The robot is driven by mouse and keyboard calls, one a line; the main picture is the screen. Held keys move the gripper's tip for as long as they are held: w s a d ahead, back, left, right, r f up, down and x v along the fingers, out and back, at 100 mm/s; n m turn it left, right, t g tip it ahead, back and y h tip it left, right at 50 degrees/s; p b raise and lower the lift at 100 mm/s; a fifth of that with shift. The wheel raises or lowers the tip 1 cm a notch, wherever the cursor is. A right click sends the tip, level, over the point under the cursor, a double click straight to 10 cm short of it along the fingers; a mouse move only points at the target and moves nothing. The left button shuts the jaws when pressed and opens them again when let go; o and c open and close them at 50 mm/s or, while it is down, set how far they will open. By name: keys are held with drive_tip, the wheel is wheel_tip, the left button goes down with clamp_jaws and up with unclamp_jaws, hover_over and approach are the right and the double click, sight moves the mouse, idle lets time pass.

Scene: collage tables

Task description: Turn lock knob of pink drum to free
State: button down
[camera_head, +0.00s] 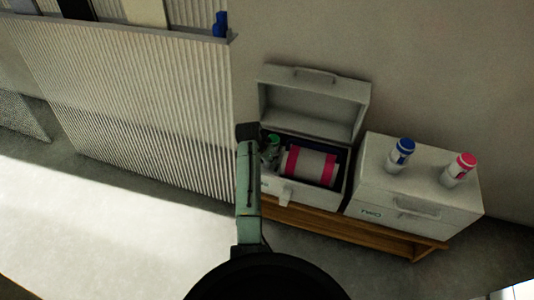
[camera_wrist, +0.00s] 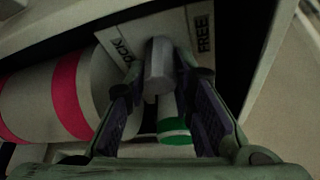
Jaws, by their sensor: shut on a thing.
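The pink drum (camera_head: 310,165) lies in an open white case, a pale cylinder with pink bands. Its bands (camera_wrist: 68,97) also show at the left of the wrist view. A grey lock knob (camera_wrist: 158,62) stands at the drum's end, in front of a pale plate. The plate carries the words LOCK (camera_wrist: 122,48), partly hidden, and FREE (camera_wrist: 203,33). The knob lies between the two words; its exact setting I cannot tell. My gripper (camera_wrist: 160,85) is shut on the knob, one finger on each side.
The case's raised lid (camera_head: 314,105) stands behind the drum. A closed white case (camera_head: 405,210) to the right bears a blue-capped bottle (camera_head: 400,156) and a pink-capped bottle (camera_head: 458,169). A green-and-white thing (camera_wrist: 173,132) shows between my fingers. A ribbed panel (camera_head: 150,110) stands left.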

drive_tip(key=n+y+p, duration=0.1)
drive_tip(key=n+p, duration=0.1)
drive_tip(key=n, duration=0.1)
drive_tip(key=n+t+y+p, duration=0.1)
drive_tip(key=n+p, duration=0.1)
drive_tip(key=n, duration=0.1)
drive_tip(key=shift+d+r, duration=0.1)
drive_tip(key=shift+r, duration=0.1)
drive_tip(key=n+y, duration=0.1)
drive_tip(key=n, duration=0.2)
drive_tip(key=n+y+p, duration=0.1)
drive_tip(key=n, duration=0.2)
drive_tip(key=shift+f+g+y, duration=0.15)
drive_tip(key=shift+g+y, duration=0.15)
drive_tip(key=shift+n, duration=0.3)
drive_tip(key=c, duration=1.4)
unclamp_jaws()
drive_tip(key=shift+o, duration=0.2)
drive_tip(key=v, duration=1.2)
